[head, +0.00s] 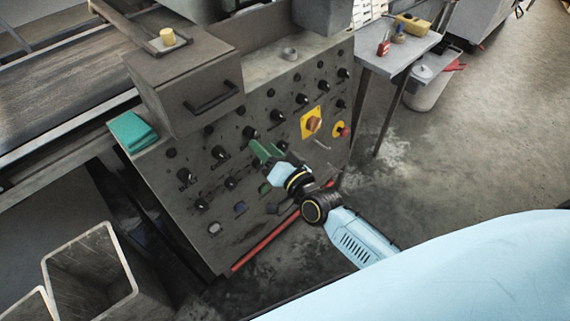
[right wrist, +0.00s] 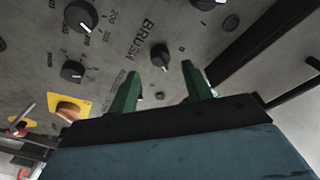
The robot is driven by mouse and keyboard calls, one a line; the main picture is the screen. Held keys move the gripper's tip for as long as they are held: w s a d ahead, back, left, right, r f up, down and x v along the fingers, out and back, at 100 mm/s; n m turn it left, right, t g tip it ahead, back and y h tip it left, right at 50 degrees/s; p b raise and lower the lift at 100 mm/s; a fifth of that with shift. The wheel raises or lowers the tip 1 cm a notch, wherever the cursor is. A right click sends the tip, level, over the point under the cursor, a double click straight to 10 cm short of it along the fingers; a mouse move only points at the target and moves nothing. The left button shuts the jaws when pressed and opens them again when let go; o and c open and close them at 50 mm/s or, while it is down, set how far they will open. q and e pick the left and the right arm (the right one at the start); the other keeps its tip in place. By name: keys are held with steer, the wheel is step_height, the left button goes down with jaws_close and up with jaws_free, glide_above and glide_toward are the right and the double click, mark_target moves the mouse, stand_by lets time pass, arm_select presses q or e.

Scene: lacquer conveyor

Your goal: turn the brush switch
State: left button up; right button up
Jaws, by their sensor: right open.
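The brush switch is a black rotary knob with a white pointer mark on the grey sloping control panel (head: 262,208). In the right wrist view the knob (right wrist: 160,55) sits beside printed letters that look like BRUSH. In the head view it seems to be the knob (head: 249,131) just beyond my fingertips. My right gripper (head: 264,148) is open, with its green fingers toward the panel. In the right wrist view the gripper (right wrist: 160,72) has one finger on each side of the knob's line. I see no clear contact with it. My left gripper is not in view.
Other black knobs surround it, including one (right wrist: 73,70) near a yellow plate with an orange switch (head: 312,122). A drawer box with a handle (head: 214,98) juts out at the upper left. A red bar (head: 266,242) runs along the panel's lower edge.

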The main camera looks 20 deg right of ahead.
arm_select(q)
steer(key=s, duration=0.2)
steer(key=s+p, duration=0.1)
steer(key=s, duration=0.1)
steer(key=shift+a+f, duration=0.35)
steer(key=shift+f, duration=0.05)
arm_select(e)
steer(key=v, duration=0.9)
